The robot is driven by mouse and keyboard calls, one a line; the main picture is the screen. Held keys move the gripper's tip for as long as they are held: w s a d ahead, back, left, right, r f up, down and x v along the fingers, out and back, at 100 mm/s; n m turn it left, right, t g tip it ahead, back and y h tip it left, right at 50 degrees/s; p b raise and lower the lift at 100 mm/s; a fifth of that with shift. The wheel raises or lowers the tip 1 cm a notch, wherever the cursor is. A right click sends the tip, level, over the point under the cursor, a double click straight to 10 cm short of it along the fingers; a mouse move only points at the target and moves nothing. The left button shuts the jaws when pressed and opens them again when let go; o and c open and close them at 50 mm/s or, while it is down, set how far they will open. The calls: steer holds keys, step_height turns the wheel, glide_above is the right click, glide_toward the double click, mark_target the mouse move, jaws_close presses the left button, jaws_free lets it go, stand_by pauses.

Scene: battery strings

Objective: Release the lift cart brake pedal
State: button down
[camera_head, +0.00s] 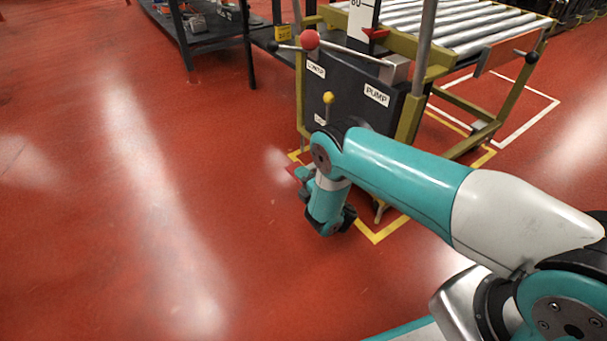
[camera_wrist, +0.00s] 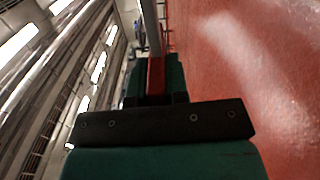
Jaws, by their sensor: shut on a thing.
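The lift cart (camera_head: 348,92) stands right of centre at the top of the head view, with a dark front panel, olive-yellow frame and a roller top. My gripper (camera_head: 304,176) is low at the cart's front, near the floor. In the wrist view my gripper (camera_wrist: 156,82) has its dark green fingers shut on both sides of a narrow red piece (camera_wrist: 156,74), which looks like the brake pedal. The pedal's link to the cart is hidden by my arm, and I cannot tell whether it is raised or pressed.
Above my wrist are a yellow-knobbed lever (camera_head: 328,97), a red-ball lever (camera_head: 310,40) and a PUMP label (camera_head: 377,95). Yellow floor tape (camera_head: 376,237) marks the cart's bay. A dark shelf (camera_head: 215,38) stands at the back. Red floor on the left is clear.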

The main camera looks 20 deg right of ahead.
steer(key=shift+r, duration=0.55)
steer(key=c, duration=1.2)
jaws_free()
steer(key=shift+o, duration=0.2)
steer(key=shift+p, duration=0.55)
steer(key=shift+s+d+r+p, duration=0.2)
steer(key=shift+s+p, duration=0.25)
steer(key=shift+p, duration=0.8)
steer(key=p+v, duration=0.2)
steer(key=p, duration=0.2)
steer(key=shift+r+p, duration=0.15)
steer(key=shift+p, duration=0.2)
steer(key=p+v, duration=1)
steer(key=v, duration=0.4)
steer(key=shift+s+f, duration=0.2)
steer(key=shift+f, duration=0.15)
